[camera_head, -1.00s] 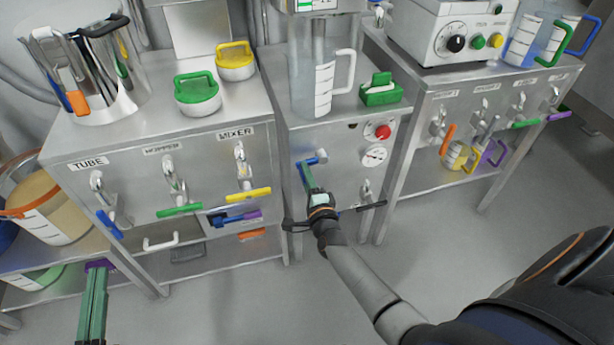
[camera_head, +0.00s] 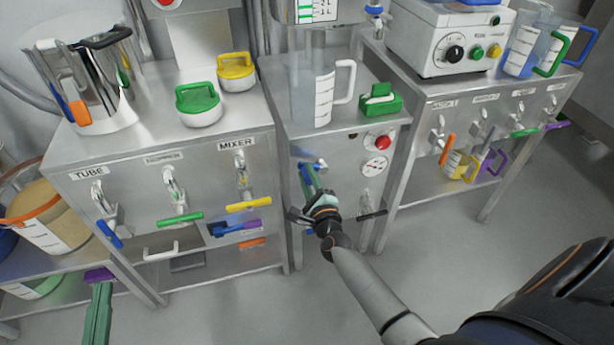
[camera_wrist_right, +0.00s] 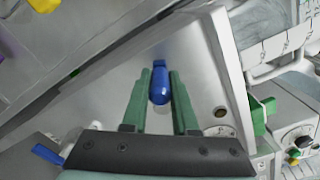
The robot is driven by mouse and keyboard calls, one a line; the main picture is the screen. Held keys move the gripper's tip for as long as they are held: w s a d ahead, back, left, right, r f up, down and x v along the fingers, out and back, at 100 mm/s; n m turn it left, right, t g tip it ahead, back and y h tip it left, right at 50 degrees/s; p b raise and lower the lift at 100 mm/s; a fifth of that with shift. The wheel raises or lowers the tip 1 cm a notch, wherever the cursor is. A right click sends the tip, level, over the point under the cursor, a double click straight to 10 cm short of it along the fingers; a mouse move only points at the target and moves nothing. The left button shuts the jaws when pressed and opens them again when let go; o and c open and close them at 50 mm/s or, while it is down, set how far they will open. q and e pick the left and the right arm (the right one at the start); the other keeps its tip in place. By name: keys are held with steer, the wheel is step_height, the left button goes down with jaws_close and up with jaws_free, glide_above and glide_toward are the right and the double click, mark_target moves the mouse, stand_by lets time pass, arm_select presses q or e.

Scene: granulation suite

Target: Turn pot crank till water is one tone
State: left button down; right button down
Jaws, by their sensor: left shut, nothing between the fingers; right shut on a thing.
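A crank with a blue handle (camera_head: 305,170) is on the front of the middle steel cabinet (camera_head: 340,150). My right gripper (camera_head: 311,180) is shut on this handle; in the right wrist view the blue handle (camera_wrist_right: 160,86) lies between the two green fingers (camera_wrist_right: 160,100). A clear pot-like jug (camera_head: 314,95) with a white handle stands on top of that cabinet. I cannot make out the tone of any water in it. My left gripper (camera_head: 103,287) is shut and empty at the lower left, beside a purple thing (camera_head: 98,275).
The left cabinet carries TUBE and MIXER taps with blue, green and yellow (camera_head: 248,206) handles. A red button (camera_head: 383,142) and a gauge (camera_head: 375,166) sit right of the crank. A green clamp-like piece (camera_head: 380,100) is on top. The floor in front is clear.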

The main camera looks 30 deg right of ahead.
steer(key=shift+w+d+r, duration=0.1)
steer(key=shift+r, duration=0.15)
steer(key=c, duration=1)
jaws_free()
steer(key=o, duration=0.3)
steer(key=shift+f, duration=0.2)
steer(key=shift+s, duration=0.25)
arm_select(q)
step_height(320, 180, down, 10)
steer(key=s+n+g+y+p, duration=0.1)
steer(key=g, duration=0.3)
steer(key=shift+s+a+r+n+p, duration=0.15)
steer(key=shift+s+r+n+p, duration=0.15)
steer(key=shift+s+p, duration=0.1)
arm_select(e)
steer(key=v, duration=1.2)
steer(key=shift+s, duration=0.1)
